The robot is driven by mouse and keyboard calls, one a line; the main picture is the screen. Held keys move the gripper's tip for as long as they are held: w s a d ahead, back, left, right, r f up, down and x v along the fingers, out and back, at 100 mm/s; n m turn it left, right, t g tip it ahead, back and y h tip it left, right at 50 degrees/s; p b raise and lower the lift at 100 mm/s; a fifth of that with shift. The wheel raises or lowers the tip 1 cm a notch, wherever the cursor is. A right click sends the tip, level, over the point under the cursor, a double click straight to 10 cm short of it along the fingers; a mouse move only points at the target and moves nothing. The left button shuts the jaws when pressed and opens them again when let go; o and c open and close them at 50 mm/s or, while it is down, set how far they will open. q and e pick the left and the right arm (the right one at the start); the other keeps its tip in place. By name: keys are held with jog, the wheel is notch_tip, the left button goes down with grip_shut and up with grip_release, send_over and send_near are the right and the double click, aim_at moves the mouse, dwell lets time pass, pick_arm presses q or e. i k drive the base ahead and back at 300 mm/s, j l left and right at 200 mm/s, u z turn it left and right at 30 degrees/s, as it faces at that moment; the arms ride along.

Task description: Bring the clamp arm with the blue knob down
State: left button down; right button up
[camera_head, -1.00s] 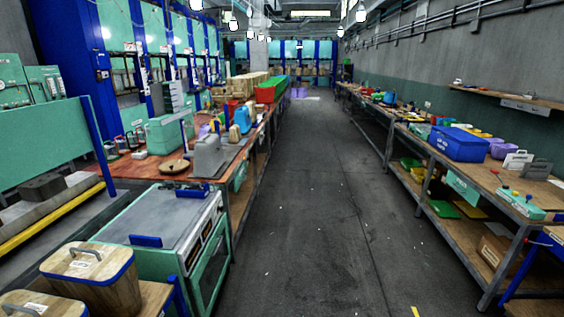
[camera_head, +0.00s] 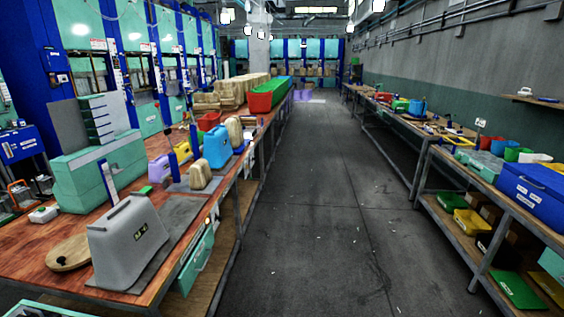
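I cannot make out a clamp arm with a blue knob in the head view. Neither of my grippers is in view. Small items (camera_head: 442,127) on the right workbench (camera_head: 432,145) include some blue parts, too small to identify.
A wide floor aisle (camera_head: 330,200) runs clear down the middle. The left bench (camera_head: 150,270) holds a grey container (camera_head: 128,240), a round wooden board (camera_head: 68,253), a blue canister (camera_head: 217,148) and a red bin (camera_head: 264,97). A blue bin (camera_head: 535,190) stands on the right bench.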

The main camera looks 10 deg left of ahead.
aim_at(189, 105)
jog(key=i, duration=3.1)
jog(key=i+u, duration=0.3)
jog(key=i, duration=0.25)
jog(key=i+l+u, duration=0.2)
jog(key=i+u, duration=0.15)
jog(key=i, duration=0.15)
jog(key=i+l+u, duration=0.3)
jog(key=i, duration=0.2)
